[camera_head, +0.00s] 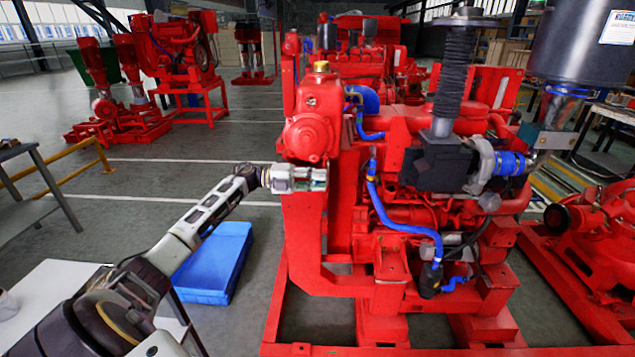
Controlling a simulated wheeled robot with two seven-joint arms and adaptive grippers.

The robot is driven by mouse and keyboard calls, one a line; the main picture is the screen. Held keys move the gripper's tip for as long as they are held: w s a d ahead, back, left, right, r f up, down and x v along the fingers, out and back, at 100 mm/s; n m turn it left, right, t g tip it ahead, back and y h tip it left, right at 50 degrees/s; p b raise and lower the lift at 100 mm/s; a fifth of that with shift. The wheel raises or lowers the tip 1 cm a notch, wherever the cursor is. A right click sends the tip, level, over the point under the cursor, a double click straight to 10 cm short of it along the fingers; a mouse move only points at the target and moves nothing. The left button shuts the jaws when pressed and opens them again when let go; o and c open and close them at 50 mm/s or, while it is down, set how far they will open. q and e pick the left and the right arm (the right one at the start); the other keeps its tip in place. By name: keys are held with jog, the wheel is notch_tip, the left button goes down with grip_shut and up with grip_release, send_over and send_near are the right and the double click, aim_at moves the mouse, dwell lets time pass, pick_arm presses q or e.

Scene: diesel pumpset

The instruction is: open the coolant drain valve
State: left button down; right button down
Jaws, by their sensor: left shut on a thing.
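The red diesel pumpset (403,200) fills the middle and right of the head view. My left arm reaches in from the lower left. My left gripper (316,179) is at the near left end of the pumpset, just below its rounded red housing (309,128) with a brass cap. The gripper is shut on a small part there, which appears to be the coolant drain valve. The fingers hide most of that part, so its handle position cannot be made out. My right gripper is not in view.
A blue tray (213,262) lies on the floor below my left arm. A blue hose (398,224) runs down the pumpset's side. A white table (45,300) stands at lower left, a yellow rail (75,172) behind it. Other red machines (118,105) stand further back; the floor between is clear.

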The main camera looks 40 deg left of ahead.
pick_arm(q)
jog(key=c, duration=1.4)
grip_release()
jog(key=shift+a+r, duration=0.1)
jog(key=shift+r, duration=0.4)
jog(key=shift+f, duration=0.25)
jog(key=v, duration=1.2)
